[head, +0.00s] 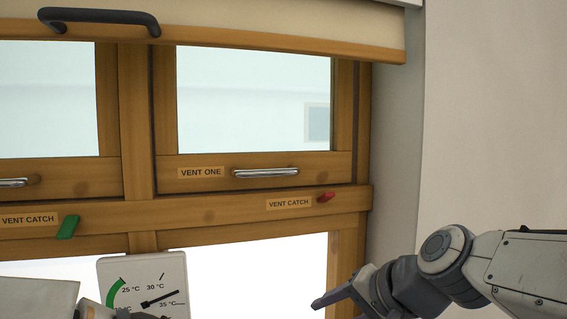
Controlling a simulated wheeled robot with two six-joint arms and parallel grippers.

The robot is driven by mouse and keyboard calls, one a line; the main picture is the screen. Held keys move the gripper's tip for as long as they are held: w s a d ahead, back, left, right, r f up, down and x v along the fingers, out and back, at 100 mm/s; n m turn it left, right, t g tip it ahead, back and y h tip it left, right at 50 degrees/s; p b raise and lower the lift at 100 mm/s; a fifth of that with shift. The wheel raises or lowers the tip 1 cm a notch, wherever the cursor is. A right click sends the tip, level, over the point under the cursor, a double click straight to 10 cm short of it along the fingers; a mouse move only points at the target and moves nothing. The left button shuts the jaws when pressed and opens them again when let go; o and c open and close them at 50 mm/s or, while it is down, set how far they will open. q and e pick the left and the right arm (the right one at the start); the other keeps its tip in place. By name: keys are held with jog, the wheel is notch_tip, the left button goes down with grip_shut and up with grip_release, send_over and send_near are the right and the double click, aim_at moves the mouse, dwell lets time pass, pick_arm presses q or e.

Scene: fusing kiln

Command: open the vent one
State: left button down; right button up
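Vent one (250,104) is a wood-framed glass pane at the upper middle of the head view, and it looks closed against its frame. Its label (201,172) reads VENT ONE, and a silver bar handle (266,173) is on its lower rail. Below it on the wooden crossbar is a small red vent catch (326,197) beside a VENT CATCH label (289,203). My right gripper (318,303) is at the lower right, below and apart from the catch and handle; its finger opening cannot be made out. My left gripper is not clearly visible; a part of my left arm shows at the lower left edge.
A second vent (50,100) is to the left, with its own silver handle (18,182) and a green catch (68,227). A dial thermometer (150,280) stands low in front. A cream panel (270,22) with a dark handle (100,17) juts across the top. A plain wall is right.

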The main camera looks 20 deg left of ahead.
jog(key=w+a+r+m+t+y, duration=0.2)
jog(key=w+r, duration=0.2)
jog(key=r, duration=0.5)
jog(key=m+t+y, duration=0.1)
jog(key=m+y, duration=0.2)
jog(key=y, duration=0.1)
send_near(271, 173)
jog(key=p+x, duration=0.3)
jog(key=x, duration=0.7)
jog(key=shift+w+r+p, duration=0.1)
jog(key=shift+p, duration=0.3)
jog(key=shift+w+a, duration=0.2)
jog(key=shift+a, duration=0.15)
jog(key=shift+c, duration=0.3)
grip_shut()
jog(key=shift+f, duration=0.25)
